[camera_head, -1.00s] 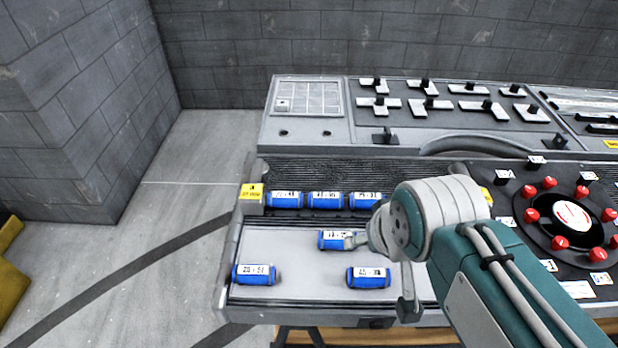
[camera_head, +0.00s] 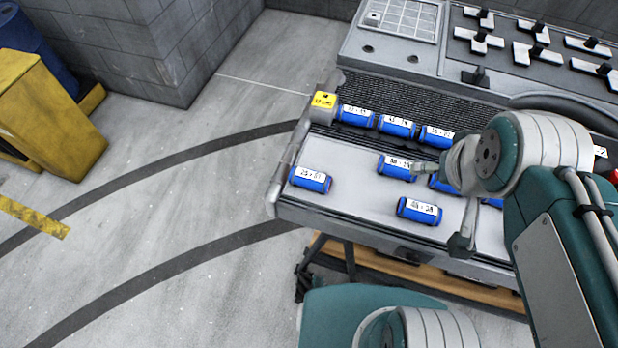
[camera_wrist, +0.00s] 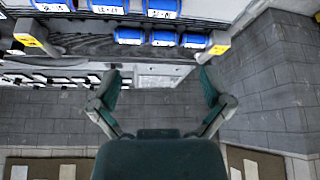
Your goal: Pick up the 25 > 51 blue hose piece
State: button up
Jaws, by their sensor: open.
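The blue hose piece with a white label reading about 25 > 51 (camera_head: 310,179) lies at the left end of the light grey shelf (camera_head: 350,205) in the head view. My gripper (camera_head: 446,206) is to its right, over the shelf, with fingers spread apart and nothing seen between them. The open fingers also show empty in the wrist view (camera_wrist: 160,82). Two similar blue pieces lie nearer the gripper, one (camera_head: 397,167) behind and one (camera_head: 419,211) in front. Other blue pieces are partly hidden by my arm. In the wrist view the labels are too small to tell apart.
A row of blue pieces (camera_head: 355,115) sits on the dark ribbed strip behind, next to a yellow-labelled block (camera_head: 323,107). The console (camera_head: 395,45) with black-knobbed levers rises beyond. A yellow bin (camera_head: 45,115) stands far left.

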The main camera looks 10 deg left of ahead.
jog(key=n+g+h, duration=0.1)
jog(key=n+g, duration=0.5)
jog(key=n, duration=1)
send_near(309, 174)
jog(key=shift+w+a+f, duration=0.3)
jog(key=shift+w+f, duration=0.15)
jog(key=shift+f, duration=0.25)
jog(key=f, duration=0.5)
jog(key=shift+s+d+f, duration=0.15)
jog(key=shift+d+f, duration=0.2)
jog(key=f, duration=0.3)
jog(key=s+d+f, duration=0.1)
jog(key=f, duration=0.1)
jog(key=c, duration=1.2)
